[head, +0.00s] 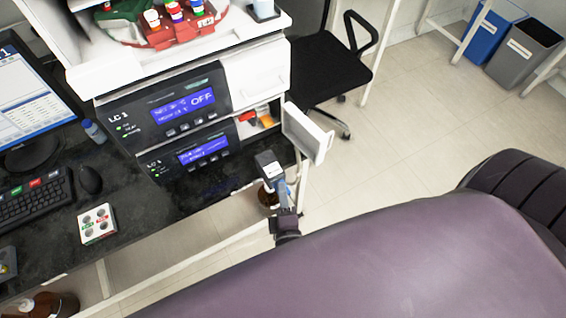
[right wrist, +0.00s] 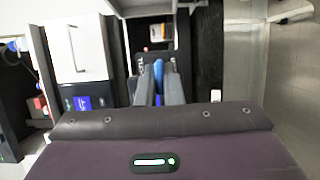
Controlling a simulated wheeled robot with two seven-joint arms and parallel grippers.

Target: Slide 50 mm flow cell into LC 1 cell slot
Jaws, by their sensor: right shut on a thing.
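My right gripper (head: 279,186) is shut on the 50 mm flow cell (head: 267,164), a small block with a pale grey top, a dark side with white marking and a blue part near the fingers. It is held in the air at the bench's right front corner. In the right wrist view the blue part (right wrist: 158,72) shows between the fingers (right wrist: 159,90). The LC 1 unit (head: 165,110) has an open compartment (head: 258,119) at its right with red and orange parts inside. The cell is below and apart from it. The exact slot cannot be made out. My left gripper is not in view.
The compartment's white door (head: 306,132) stands swung open to the right, close above the cell. A black chair (head: 322,68) stands behind. A button box (head: 97,223), mouse and keyboard lie on the black bench (head: 150,205).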

